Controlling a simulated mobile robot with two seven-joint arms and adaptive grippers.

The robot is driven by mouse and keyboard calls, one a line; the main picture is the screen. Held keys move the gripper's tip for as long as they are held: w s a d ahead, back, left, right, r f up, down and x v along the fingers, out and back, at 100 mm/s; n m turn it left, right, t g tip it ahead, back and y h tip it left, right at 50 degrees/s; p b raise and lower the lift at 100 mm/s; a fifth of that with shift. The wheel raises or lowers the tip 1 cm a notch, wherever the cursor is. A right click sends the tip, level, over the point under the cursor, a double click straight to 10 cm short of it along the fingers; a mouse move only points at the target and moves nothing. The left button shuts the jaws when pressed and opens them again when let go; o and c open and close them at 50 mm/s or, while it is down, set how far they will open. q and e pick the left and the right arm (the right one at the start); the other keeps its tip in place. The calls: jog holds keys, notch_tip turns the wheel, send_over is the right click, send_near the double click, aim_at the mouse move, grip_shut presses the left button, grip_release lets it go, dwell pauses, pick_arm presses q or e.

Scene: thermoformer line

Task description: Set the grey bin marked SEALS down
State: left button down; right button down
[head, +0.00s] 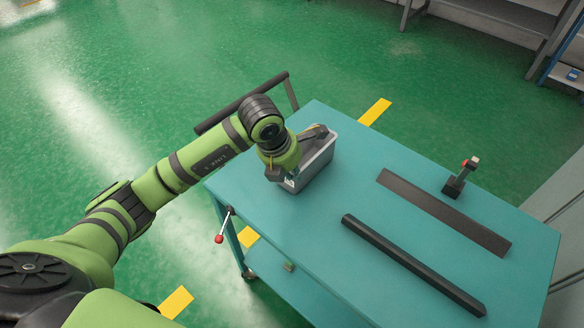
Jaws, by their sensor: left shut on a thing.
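The grey bin (318,164) is at the far left end of the teal cart top (260,205). A small part of a white label shows low on its near side, too small to read. My left gripper (299,153) comes down over the bin from the left and is shut on it. The gripper and wrist hide part of the bin's rim and inside. The bin looks upright; I cannot tell whether its base touches the cart top or hangs just above it. My right gripper is not in view.
A flat dark strip (440,210) and a black bar (410,265) lie on the cart to the right. A small black device (456,184) stands behind them. A red-knobbed lever (220,238) sticks out at the cart's left side. The cart's middle is clear.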

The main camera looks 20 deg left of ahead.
pick_arm(q)
jog(key=shift+f, duration=0.25)
jog(key=c, duration=1.3)
grip_release()
jog(key=shift+c, duration=0.2)
jog(key=b+v, duration=0.1)
jog(key=v, duration=1.1)
jog(key=shift+b, duration=0.4)
